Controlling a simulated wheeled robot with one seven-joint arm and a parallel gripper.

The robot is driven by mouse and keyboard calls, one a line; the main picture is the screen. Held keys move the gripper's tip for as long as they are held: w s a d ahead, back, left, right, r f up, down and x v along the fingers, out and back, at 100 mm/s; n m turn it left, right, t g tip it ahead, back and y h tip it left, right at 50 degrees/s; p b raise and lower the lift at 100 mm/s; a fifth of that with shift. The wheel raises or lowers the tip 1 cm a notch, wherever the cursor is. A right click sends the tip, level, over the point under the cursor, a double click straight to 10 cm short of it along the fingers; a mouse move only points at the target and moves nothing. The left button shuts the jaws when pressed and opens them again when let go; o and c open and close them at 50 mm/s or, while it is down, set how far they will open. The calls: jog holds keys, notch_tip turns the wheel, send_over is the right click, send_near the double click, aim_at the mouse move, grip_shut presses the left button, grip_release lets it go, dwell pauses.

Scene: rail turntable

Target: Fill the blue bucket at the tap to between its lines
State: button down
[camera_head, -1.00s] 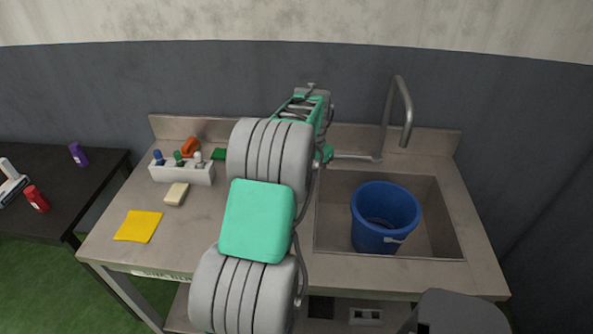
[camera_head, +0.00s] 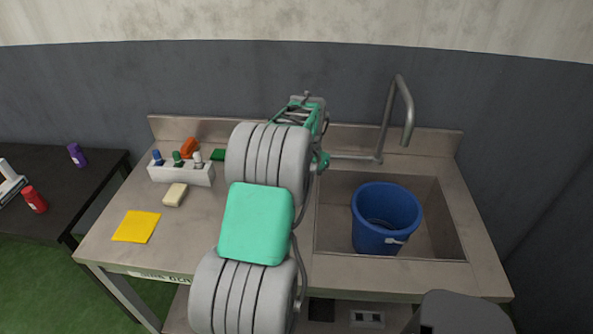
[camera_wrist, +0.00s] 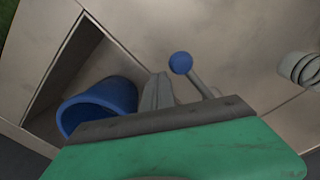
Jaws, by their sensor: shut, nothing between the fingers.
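The blue bucket (camera_head: 385,232) stands upright in the sink (camera_head: 442,225); it also shows at the left of the wrist view (camera_wrist: 88,101). Its lines and water level cannot be made out. The grey tap (camera_head: 386,122) arches over the sink, its spout end above the bucket's right side; no stream shows. A lever with a blue ball knob (camera_wrist: 180,62) stands beside my gripper (camera_wrist: 156,90) in the wrist view. The fingers are shut and empty, left of the lever's stalk; whether they touch it is unclear. In the head view my arm hides the lever and fingertips.
A white holder (camera_head: 181,173) with coloured-topped items, a sponge (camera_head: 175,195) and a yellow cloth (camera_head: 136,227) lie on the left counter. A dark side table (camera_head: 85,190) carries bottles. The backsplash and wall are close behind the tap.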

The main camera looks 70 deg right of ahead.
jog(key=shift+w+a, duration=0.15)
jog(key=shift+w, duration=0.6)
jog(key=shift+w+a, duration=0.15)
jog(key=shift+w, duration=0.6)
jog(key=shift+s, duration=0.1)
jog(key=r+p, duration=0.1)
jog(key=r, duration=0.1)
jog(key=r+p, duration=0.2)
jog(key=r, duration=0.1)
jog(key=shift+s+r+p, duration=0.3)
jog(key=shift+r+p, duration=0.05)
jog(key=shift+p, duration=0.05)
jog(key=w+a, duration=0.2)
jog(key=w, duration=0.7)
jog(key=shift+s+f+b, duration=0.1)
jog(key=shift+f+b, duration=1.35)
jog(key=shift+f, duration=1.4)
dwell(1.8)
